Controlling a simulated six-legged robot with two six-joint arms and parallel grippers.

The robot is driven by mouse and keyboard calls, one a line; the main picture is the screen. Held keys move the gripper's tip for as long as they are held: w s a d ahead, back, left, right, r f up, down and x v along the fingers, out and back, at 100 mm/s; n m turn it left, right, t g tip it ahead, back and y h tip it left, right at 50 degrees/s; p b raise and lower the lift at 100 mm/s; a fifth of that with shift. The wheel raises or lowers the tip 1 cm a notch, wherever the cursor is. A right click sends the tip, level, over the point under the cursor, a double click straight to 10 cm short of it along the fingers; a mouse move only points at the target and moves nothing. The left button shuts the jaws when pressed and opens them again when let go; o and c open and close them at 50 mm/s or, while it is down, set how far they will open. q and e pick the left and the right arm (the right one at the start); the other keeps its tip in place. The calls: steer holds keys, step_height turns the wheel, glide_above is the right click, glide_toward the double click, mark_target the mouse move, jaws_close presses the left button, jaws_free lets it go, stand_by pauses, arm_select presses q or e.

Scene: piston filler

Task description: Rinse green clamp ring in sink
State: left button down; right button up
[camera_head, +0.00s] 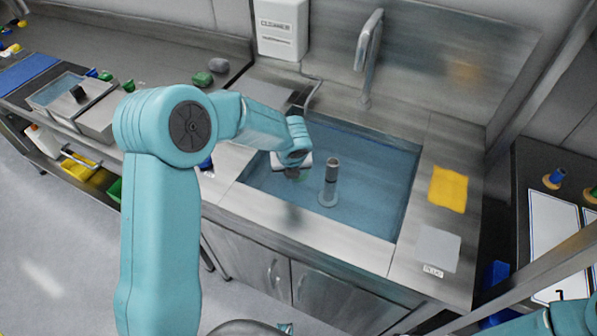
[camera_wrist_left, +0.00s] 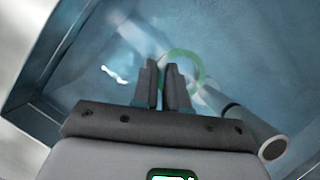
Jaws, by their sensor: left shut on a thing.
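The sink (camera_head: 390,212) is filled with bluish water and lies in the steel counter. My left gripper (camera_head: 293,172) is over the left part of the sink, pointing down; in the head view its fingers are mostly hidden by the wrist. In the left wrist view its two fingers (camera_wrist_left: 163,72) are close together, shut on the green clamp ring (camera_wrist_left: 201,66). The ring shows as a thin, hazy green loop at the fingertips, mostly to their right. I cannot tell how deep it is in the water. My right gripper is not in view.
A grey standpipe (camera_head: 331,178) rises from the sink just right of my left gripper; it also shows in the left wrist view (camera_wrist_left: 250,122). A faucet (camera_head: 368,55) stands behind. A yellow cloth (camera_head: 448,188) and a grey labelled plate (camera_head: 438,248) lie right of the sink.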

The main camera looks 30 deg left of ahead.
arm_select(q)
steer(key=shift+r+p, duration=3.5)
steer(key=shift+r, duration=0.5)
step_height(320, 180, up, 4)
steer(key=p, duration=0.3)
steer(key=shift+p, duration=0.4)
